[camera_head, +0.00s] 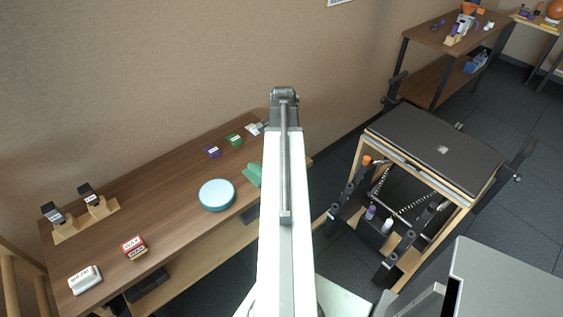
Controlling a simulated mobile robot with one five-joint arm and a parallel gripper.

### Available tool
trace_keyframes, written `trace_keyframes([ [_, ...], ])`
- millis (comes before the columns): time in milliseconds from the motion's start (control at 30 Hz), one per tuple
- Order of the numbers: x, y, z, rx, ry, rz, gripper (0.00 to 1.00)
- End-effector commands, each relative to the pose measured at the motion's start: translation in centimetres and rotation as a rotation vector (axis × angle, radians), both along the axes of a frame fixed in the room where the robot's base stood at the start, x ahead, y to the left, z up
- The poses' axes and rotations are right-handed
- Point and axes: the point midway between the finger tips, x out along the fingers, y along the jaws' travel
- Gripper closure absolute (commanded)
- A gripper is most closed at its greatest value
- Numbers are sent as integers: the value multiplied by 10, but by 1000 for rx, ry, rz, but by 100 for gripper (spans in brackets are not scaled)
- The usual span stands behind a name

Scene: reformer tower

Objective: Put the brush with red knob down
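I cannot make out a brush with a red knob anywhere in the head view. My own white arm stands up through the middle of the picture and hides part of what is behind it. My gripper does not show, so I cannot see whether it holds anything. A long brown wooden table (150,198) runs along the wall on the left.
On the table are a round light-blue disc (217,195), a red-and-white box (134,247), a white block (85,280), a purple box (211,152), a green box (234,140) and dark devices on wooden stands (97,207). A black-topped reformer (435,145) stands right.

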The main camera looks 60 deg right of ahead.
Motion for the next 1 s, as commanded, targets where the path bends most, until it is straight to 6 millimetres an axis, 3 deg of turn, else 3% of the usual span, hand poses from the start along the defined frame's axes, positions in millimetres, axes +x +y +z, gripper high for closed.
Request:
trace_keyframes([
  [33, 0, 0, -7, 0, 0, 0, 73],
  [367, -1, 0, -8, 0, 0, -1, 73],
  [400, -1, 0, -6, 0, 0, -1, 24],
  [433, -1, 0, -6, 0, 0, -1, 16],
  [467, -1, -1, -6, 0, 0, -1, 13],
  [800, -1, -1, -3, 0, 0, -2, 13],
  [1000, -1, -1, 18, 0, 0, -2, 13],
])
